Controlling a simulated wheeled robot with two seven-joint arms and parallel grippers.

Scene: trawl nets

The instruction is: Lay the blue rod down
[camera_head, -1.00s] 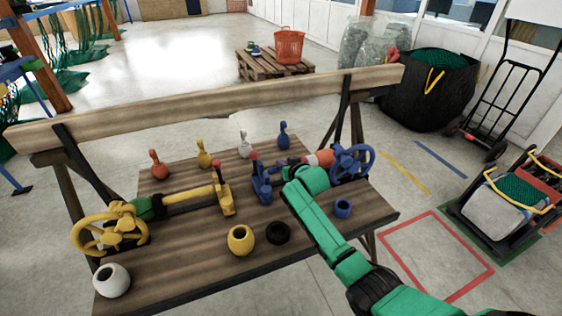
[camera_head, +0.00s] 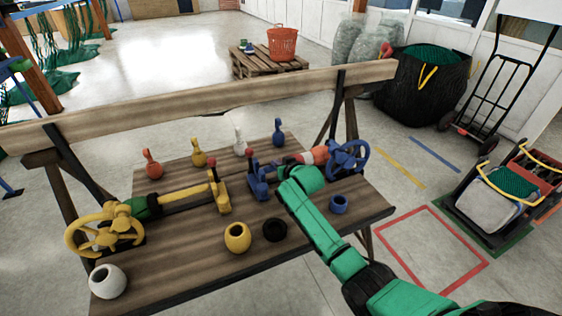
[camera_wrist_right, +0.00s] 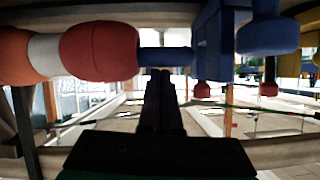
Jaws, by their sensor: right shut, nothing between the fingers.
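The blue rod (camera_wrist_right: 172,56) shows as a short bare stretch in the right wrist view, between a red-and-white float (camera_wrist_right: 98,52) and a blue bracket (camera_wrist_right: 214,45). In the head view the blue bracket (camera_head: 259,181) stands on the bench, with the float (camera_head: 319,155) and a blue handwheel (camera_head: 347,158) to its right. The rod is mostly hidden there by my right arm. My right gripper (camera_wrist_right: 161,74) is shut and empty, its fingertips close to the rod; I cannot tell if they touch. My left gripper is not in view.
The wooden bench (camera_head: 165,270) carries a yellow handwheel (camera_head: 104,230) with a yellow rod and bracket, several coloured pins, a white pot (camera_head: 108,281), a yellow pot (camera_head: 237,237), a black ring (camera_head: 275,230) and a blue ring (camera_head: 338,204). A raised beam (camera_head: 190,108) crosses behind.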

